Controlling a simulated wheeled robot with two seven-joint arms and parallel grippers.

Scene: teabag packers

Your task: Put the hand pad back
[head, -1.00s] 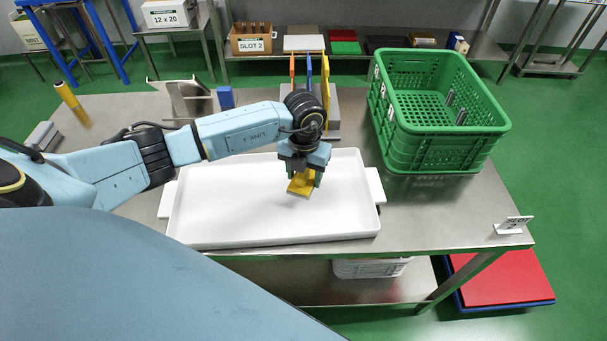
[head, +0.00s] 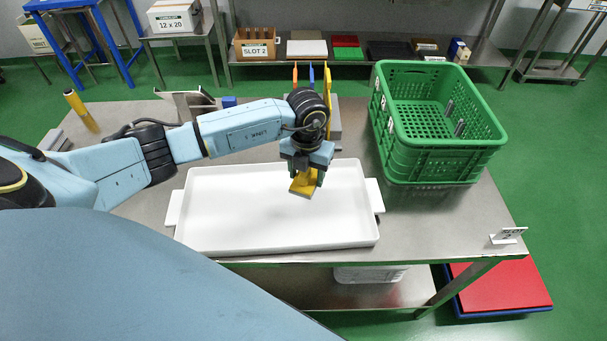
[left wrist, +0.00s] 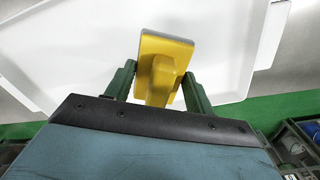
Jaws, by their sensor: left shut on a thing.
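The yellow hand pad (head: 302,188) is in my left gripper (head: 306,176), over the right part of the white tray (head: 215,235). In the left wrist view, the pad (left wrist: 165,45) shows its flat plate and its raised grip, with the green fingers of my left gripper (left wrist: 158,88) on either side of the grip. The pad appears held above the tray floor, though the exact gap is hard to tell. My right gripper is not in view.
A green crate (head: 440,160) stands on the table's right side. Upright orange, blue and yellow pieces (head: 311,76) stand in a grey holder behind my left wrist. A yellow cylinder (head: 79,108) stands at the left. A small sign (head: 507,236) is at the front right corner.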

